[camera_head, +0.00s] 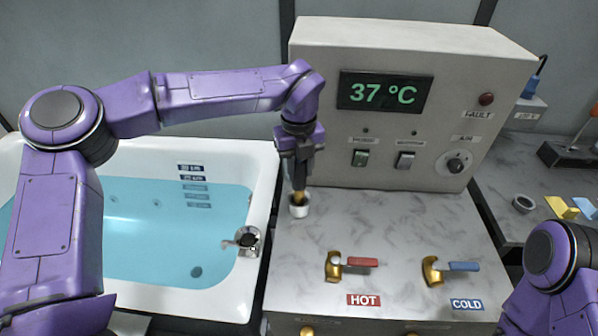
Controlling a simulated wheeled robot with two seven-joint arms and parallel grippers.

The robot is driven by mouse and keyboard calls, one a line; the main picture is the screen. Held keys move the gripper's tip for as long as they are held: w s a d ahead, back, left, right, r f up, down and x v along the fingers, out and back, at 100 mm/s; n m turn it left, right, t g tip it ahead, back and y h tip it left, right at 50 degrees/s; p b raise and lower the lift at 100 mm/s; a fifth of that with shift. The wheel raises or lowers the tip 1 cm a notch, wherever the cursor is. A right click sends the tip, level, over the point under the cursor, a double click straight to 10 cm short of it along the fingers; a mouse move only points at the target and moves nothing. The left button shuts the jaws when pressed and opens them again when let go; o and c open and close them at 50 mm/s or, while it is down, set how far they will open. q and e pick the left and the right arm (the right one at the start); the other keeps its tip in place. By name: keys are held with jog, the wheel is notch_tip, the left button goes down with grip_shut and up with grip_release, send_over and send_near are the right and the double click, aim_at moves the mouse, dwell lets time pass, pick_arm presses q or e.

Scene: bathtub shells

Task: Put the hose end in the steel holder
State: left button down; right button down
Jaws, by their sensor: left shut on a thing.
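My left gripper (298,183) points straight down at the left edge of the marble counter and is shut on the hose end (298,198). Only a small brass-coloured part of the hose end shows below the fingers. A small, pale, round steel holder (299,211) stands on the counter directly under the gripper. The brass part overlaps the holder's opening in this view; I cannot tell how deep it sits in it. The rest of the hose is hidden or cannot be made out. My right gripper is out of view; only part of my right arm shows at the lower right.
A control box (400,110) reading 37 °C stands behind the gripper. The water-filled bathtub (262,190) is to the left. Hot (352,263) and cold (449,268) valve handles stand at the counter's front. A grey ring (523,203) and sponges (562,207) lie on the right bench.

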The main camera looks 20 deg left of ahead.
aim_at(299, 179)
pick_arm(q)
jog(key=f, duration=0.2)
jog(key=f+p, duration=0.1)
jog(key=shift+w+a+f, duration=0.1)
jog(key=shift+w+f, duration=0.3)
jog(key=shift+f, duration=0.2)
jog(key=shift+f, duration=0.1)
jog(key=c, duration=0.7)
grip_release()
jog(key=shift+c, duration=0.2)
